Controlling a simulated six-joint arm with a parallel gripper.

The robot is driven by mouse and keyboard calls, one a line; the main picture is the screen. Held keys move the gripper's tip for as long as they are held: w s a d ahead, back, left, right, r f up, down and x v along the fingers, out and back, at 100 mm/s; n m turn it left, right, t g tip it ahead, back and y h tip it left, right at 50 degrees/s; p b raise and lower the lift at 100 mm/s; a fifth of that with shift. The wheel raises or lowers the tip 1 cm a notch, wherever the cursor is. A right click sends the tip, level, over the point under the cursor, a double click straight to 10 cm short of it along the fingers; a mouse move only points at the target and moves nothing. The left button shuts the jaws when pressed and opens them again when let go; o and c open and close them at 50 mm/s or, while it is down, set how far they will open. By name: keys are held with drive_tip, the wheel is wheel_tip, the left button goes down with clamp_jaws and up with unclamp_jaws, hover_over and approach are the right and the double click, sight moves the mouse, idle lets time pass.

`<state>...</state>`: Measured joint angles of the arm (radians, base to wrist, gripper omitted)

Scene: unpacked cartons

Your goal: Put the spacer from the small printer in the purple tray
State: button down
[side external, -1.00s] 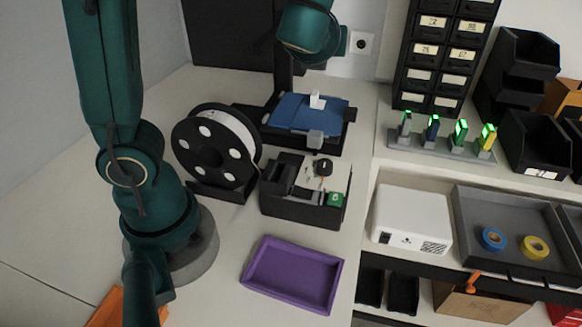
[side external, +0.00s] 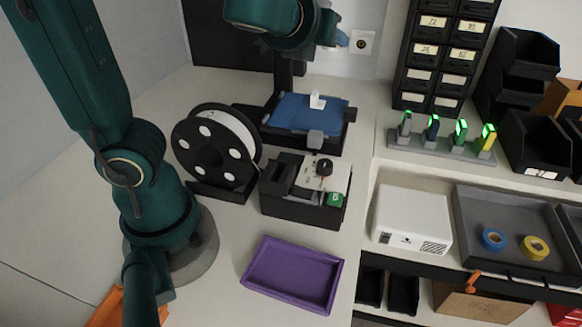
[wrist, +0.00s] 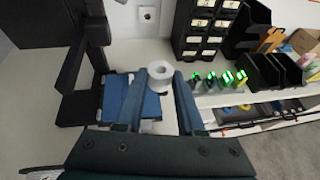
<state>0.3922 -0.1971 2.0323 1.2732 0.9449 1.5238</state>
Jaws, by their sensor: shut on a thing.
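The spacer (wrist: 159,74), a short white ring with a hole, sits between my fingertips in the wrist view. My gripper (wrist: 160,82) is shut on it. In the side view my gripper (side external: 342,40) is high at the back, above and behind the small printer; the spacer cannot be made out there. The small printer has a blue bed (side external: 292,113), which also shows below left of the fingers in the wrist view (wrist: 116,90). A small white piece (side external: 317,101) stands on the bed. The empty purple tray (side external: 258,262) lies on the table in front.
A black filament spool (side external: 190,153) stands left of the printer. A black tool holder (side external: 290,207) stands between printer and tray. To the right are black drawers (side external: 425,62), a rack with green lights (side external: 440,148) and a white box (side external: 411,213). The table around the tray is clear.

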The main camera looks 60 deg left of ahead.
drive_tip(key=w+a+f+n+g+y, duration=0.2)
drive_tip(key=w+a+f+n+y, duration=0.1)
drive_tip(key=a+f, duration=0.15)
drive_tip(key=n+g, duration=0.1)
drive_tip(key=g, duration=0.1)
hover_over(312, 123)
wheel_tip(312, 123, down, 4)
drive_tip(key=shift+y, duration=0.3)
drive_tip(key=shift+t, duration=0.3)
drive_tip(key=shift+f, duration=4.85)
drive_tip(key=shift+f, duration=0.15)
drive_tip(key=c, duration=0.5)
unclamp_jaws()
